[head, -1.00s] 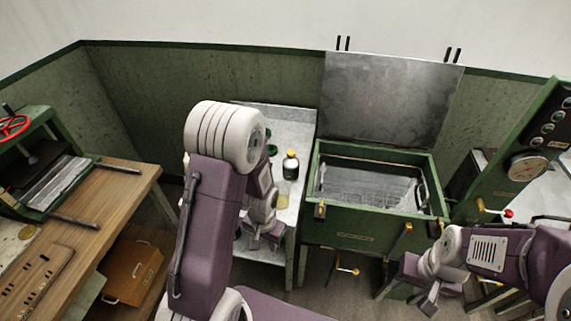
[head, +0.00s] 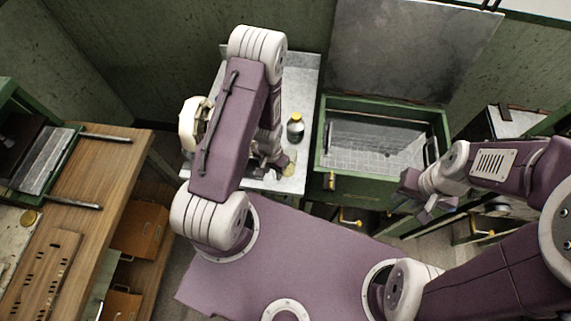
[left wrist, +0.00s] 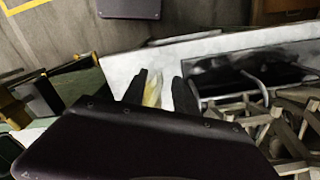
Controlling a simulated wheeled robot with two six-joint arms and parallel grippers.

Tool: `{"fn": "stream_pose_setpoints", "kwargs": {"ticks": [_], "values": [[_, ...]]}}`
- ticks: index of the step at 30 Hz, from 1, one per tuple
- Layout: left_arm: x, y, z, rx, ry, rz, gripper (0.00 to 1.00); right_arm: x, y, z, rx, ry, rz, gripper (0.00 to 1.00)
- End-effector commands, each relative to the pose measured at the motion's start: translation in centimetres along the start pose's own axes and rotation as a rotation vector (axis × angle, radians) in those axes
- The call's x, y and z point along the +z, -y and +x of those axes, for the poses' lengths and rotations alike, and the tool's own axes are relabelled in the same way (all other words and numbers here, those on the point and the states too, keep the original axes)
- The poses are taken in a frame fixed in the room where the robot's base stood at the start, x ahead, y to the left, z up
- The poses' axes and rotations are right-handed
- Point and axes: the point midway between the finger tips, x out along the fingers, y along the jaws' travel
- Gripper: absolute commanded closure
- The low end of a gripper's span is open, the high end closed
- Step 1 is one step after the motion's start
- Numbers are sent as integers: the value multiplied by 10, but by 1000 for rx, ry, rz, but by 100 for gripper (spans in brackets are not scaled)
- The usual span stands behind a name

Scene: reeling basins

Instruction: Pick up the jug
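A small pale-yellow, see-through vessel (head: 289,168), which looks like the jug, stands on the light worktop beside my left gripper (head: 270,170). In the left wrist view the yellowish vessel (left wrist: 153,90) shows between the two dark fingers of my left gripper (left wrist: 160,86). The fingers are apart, and I cannot tell whether they touch it. Its lower part and any handle are hidden or too small to make out. My right gripper (head: 417,197) is open and empty in front of the green basin, far from the vessel.
A dark bottle with a yellow cap (head: 295,127) stands behind the vessel. A cream rounded object (head: 190,125) is partly hidden behind my left arm. The green basin (head: 325,150) with its raised lid (head: 410,50) stands to the right. A wooden bench (head: 110,190) is at the left.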

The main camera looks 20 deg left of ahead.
Motion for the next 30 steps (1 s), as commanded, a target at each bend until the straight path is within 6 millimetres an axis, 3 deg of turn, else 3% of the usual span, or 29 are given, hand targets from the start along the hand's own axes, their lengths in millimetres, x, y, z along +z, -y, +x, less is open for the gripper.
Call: {"fn": "stream_pose_setpoints", "kwargs": {"ticks": [7,12,19,23,30], "values": [[0,-4,28,1,4,1,65,-2,0,-16,0,0,0,64],[-1,-3,49,0,1,0,65,-2,0,-17,0,0,0,64],[-1,-3,51,0,0,0,65,-2,0,-17,0,0,0,64],[-1,-3,51,0,0,0,100,-2,0,-17,0,0,0,64],[-1,-3,51,0,0,0,100,-2,0,-17,0,0,0,64]]}}
